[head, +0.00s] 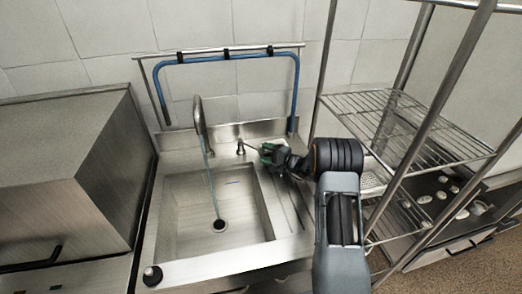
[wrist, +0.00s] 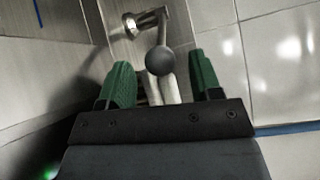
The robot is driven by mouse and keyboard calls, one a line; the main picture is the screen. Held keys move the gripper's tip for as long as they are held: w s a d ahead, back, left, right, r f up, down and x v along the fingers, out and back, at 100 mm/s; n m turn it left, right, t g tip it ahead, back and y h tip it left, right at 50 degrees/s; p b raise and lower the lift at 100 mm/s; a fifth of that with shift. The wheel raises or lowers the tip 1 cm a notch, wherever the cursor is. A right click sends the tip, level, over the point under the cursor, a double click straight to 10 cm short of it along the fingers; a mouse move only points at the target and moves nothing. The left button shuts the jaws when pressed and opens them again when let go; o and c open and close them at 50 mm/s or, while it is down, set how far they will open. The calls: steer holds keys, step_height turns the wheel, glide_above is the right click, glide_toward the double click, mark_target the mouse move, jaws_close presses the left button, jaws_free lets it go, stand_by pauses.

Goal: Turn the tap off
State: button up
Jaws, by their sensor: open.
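The tap's curved metal spout (head: 199,118) stands at the back of the steel sink (head: 180,215), and a thin stream of water (head: 209,175) runs from it to the drain. The small tap handle (head: 240,147) stands on the back ledge, right of the spout. My gripper (head: 265,152) is just right of the handle. In the wrist view my gripper (wrist: 158,65) has its two green fingers apart. A dark round knob (wrist: 160,60) on a metal lever (wrist: 147,19) appears between the fingertips, with space on both sides. Whether anything touches is unclear.
A wire shelf rack (head: 405,125) stands close on the right. A large steel appliance (head: 65,175) is on the left. A blue hose (head: 225,60) hangs from a rail on the tiled wall behind the sink. The basin is empty apart from running water.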

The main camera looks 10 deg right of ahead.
steer(key=shift+x, duration=1.3)
steer(key=shift+c, duration=0.2)
jaws_close()
